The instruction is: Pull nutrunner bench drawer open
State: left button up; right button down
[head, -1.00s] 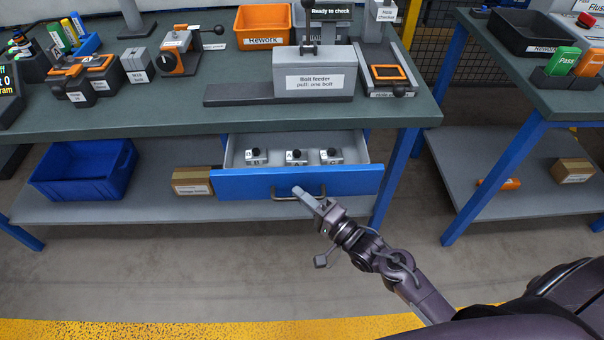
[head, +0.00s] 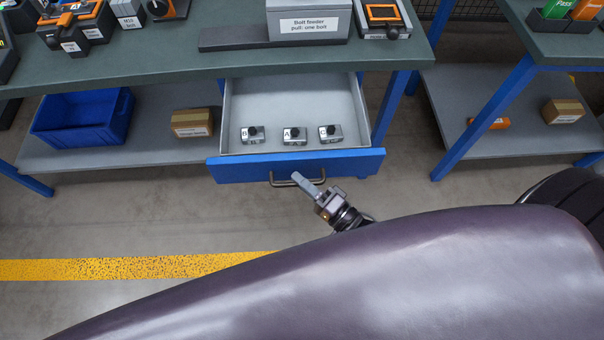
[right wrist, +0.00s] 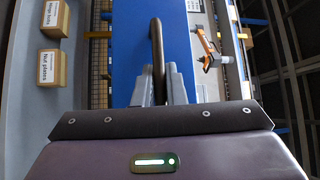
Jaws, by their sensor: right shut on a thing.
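The bench drawer has a blue front (head: 350,165) and a grey inside (head: 290,100). In the head view it stands well out from under the bench top. Three small metal blocks with black knobs (head: 295,135) stand in a row near its front, with bare drawer floor behind them. My right gripper (head: 299,180) is shut on the drawer handle (head: 283,184), at the right part of the bar. In the right wrist view the fingers (right wrist: 160,85) close around the handle bar (right wrist: 156,50) before the blue front. My left gripper is not in view.
The bench top (head: 150,60) carries a bolt feeder (head: 308,22) above the drawer. A blue bin (head: 85,115) and a cardboard box (head: 195,122) stand on the lower shelf. A second bench (head: 570,45) stands at the right. The floor before the drawer is clear.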

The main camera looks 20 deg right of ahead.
jog(key=c, duration=1.5)
grip_release()
jog(key=v, duration=0.8)
jog(key=shift+w, duration=0.1)
